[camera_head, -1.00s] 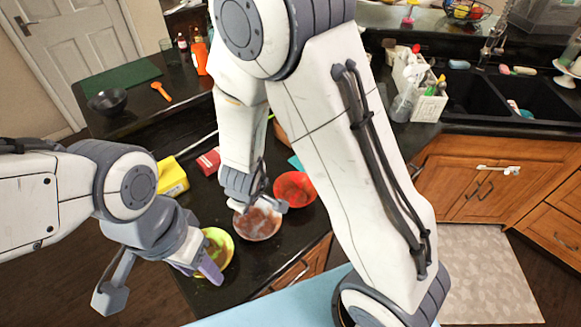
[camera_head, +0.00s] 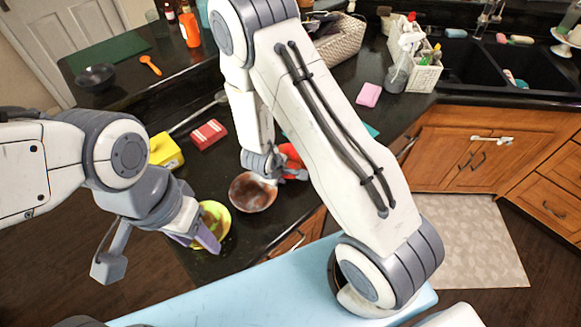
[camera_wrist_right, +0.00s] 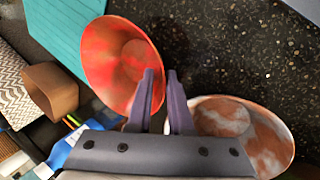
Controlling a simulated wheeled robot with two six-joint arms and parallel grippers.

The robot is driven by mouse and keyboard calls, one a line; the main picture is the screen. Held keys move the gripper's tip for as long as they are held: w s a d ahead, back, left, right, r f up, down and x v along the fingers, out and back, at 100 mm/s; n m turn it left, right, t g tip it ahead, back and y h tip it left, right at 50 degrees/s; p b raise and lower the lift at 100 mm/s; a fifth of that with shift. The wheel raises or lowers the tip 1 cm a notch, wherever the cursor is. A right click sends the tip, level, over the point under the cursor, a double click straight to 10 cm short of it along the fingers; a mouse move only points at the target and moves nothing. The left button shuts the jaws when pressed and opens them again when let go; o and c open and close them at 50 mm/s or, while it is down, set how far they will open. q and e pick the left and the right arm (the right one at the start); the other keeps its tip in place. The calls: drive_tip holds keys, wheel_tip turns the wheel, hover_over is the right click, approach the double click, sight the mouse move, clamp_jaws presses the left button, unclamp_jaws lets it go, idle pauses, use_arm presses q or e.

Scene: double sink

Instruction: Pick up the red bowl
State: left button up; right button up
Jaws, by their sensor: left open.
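The red bowl (camera_head: 291,152) sits on the dark counter, mostly hidden behind my right gripper (camera_head: 282,176) in the head view. In the right wrist view the red bowl (camera_wrist_right: 107,58) is at the upper left, its inside mottled orange-red. My right gripper's fingers (camera_wrist_right: 160,76) are apart, with the bowl's near rim between them and one finger over its inside. I cannot tell whether they touch it. My left gripper (camera_head: 197,240) is open at the yellow-green bowl (camera_head: 215,213), partly covering it.
A brown-and-white bowl (camera_head: 252,194) stands close beside the red one; it also shows beside my right fingers in the wrist view (camera_wrist_right: 268,127). A red box (camera_head: 208,134) and yellow bottle (camera_head: 165,151) lie behind. A teal board (camera_wrist_right: 65,30) is close to the red bowl.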

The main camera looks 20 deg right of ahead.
drive_tip(key=shift+w+d+f, duration=0.15)
drive_tip(key=shift+d+f, duration=0.05)
drive_tip(key=shift+f, duration=0.3)
clamp_jaws()
idle(1.1)
